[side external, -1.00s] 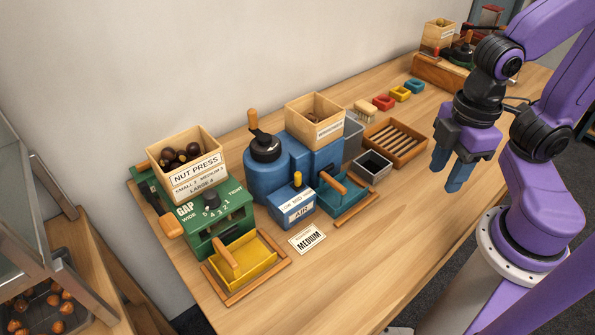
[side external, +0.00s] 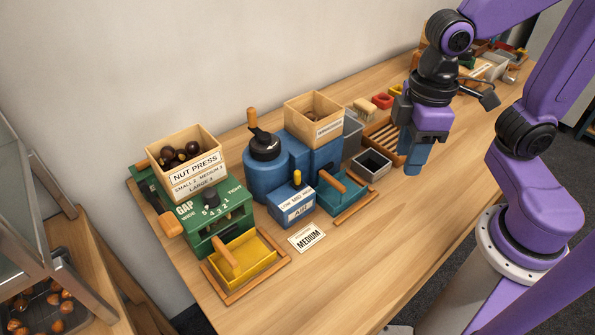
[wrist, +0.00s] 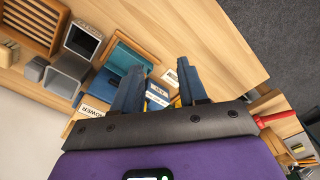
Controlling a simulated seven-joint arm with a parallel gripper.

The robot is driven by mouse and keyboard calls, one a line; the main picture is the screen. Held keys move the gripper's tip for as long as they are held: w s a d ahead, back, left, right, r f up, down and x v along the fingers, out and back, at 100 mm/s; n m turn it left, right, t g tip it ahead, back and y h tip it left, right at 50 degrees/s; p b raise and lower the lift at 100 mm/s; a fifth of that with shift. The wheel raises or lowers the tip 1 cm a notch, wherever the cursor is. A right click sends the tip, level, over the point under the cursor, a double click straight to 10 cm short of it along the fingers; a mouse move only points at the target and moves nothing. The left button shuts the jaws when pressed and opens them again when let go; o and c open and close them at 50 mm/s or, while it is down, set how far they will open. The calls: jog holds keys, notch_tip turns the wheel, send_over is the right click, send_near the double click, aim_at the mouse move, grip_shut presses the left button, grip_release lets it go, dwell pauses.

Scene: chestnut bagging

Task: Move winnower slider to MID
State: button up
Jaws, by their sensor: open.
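The blue winnower (side external: 268,178) stands mid-table, with a wooden hopper (side external: 314,118) on top and a dark-capped crank. Its AIR box (side external: 298,212) at the front carries a LOW MID HIGH label and an upright yellow slider knob (side external: 297,178). I cannot tell the knob's exact setting. My gripper (side external: 412,170) is open and empty, above the table right of the winnower and apart from it. In the wrist view, the AIR box (wrist: 158,96) shows between my open fingers (wrist: 158,78), and the knob is mostly hidden.
The green nut press (side external: 215,220) with chestnuts stands left of the winnower. A teal tray (side external: 345,203), a dark open bin (side external: 372,165) and a slatted wooden tray (side external: 382,140) lie between winnower and gripper.

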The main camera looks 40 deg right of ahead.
aim_at(297, 172)
jog(key=w+a+r+m, duration=0.2)
jog(key=w+a+m, duration=0.25)
jog(key=w, duration=0.45)
jog(key=w+a+r+m, duration=0.3)
jog(key=w+a+m, duration=0.15)
jog(key=w, duration=0.45)
jog(key=shift+n, duration=0.3)
notch_tip(297, 172, down, 18)
jog(key=shift+a+r, duration=0.15)
jog(key=shift+r, duration=0.1)
grip_shut()
